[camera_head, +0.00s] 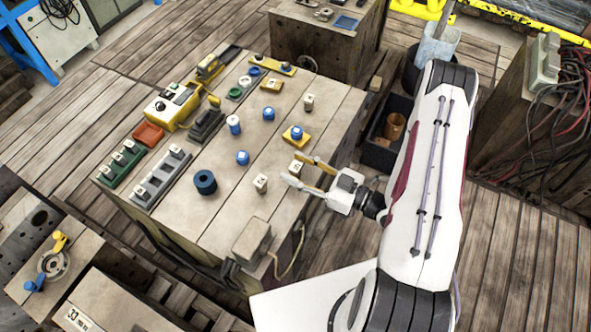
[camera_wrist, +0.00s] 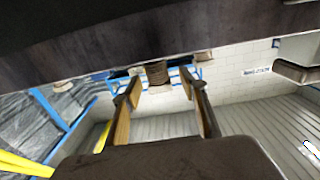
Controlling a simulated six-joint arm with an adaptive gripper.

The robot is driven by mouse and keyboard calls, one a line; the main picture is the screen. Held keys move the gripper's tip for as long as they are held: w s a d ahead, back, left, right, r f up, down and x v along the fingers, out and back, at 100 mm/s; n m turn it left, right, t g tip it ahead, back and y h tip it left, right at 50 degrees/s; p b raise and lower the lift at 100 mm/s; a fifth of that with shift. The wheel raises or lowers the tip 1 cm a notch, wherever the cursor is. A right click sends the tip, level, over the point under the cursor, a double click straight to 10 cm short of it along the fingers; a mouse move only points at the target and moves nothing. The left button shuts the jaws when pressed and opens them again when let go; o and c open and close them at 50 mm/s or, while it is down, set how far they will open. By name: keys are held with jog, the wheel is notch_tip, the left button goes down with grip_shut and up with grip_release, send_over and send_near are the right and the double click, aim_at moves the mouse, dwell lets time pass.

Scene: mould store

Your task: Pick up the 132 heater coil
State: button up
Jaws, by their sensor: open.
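My gripper (camera_head: 294,168) is open over the right side of the wooden worktable (camera_head: 230,215), reaching in from the right, low over the top. A small pale cylinder with dark marking (camera_head: 296,168) stands at its fingertips. In the wrist view a brownish, shaded cylinder (camera_wrist: 158,74) shows between the open fingers, not visibly gripped. A similar pale piece (camera_head: 261,183) stands to the left, and another (camera_head: 308,102) farther back. The markings are too small to read, so I cannot tell which piece is the 132 heater coil.
Several blue-topped pieces (camera_head: 242,158) and a dark blue ring (camera_head: 205,182) stand on the table. A yellow box (camera_head: 172,105), a red tray (camera_head: 147,134) and grey switch units (camera_head: 160,178) line the left side. A pale box (camera_head: 251,240) sits at the front edge.

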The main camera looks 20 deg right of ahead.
aim_at(297, 167)
jog(key=shift+w, duration=0.1)
dwell(0.5)
grip_shut()
jog(key=shift+r, duration=0.15)
jog(key=shift+a+r, duration=0.1)
jog(key=shift+r, duration=4.75)
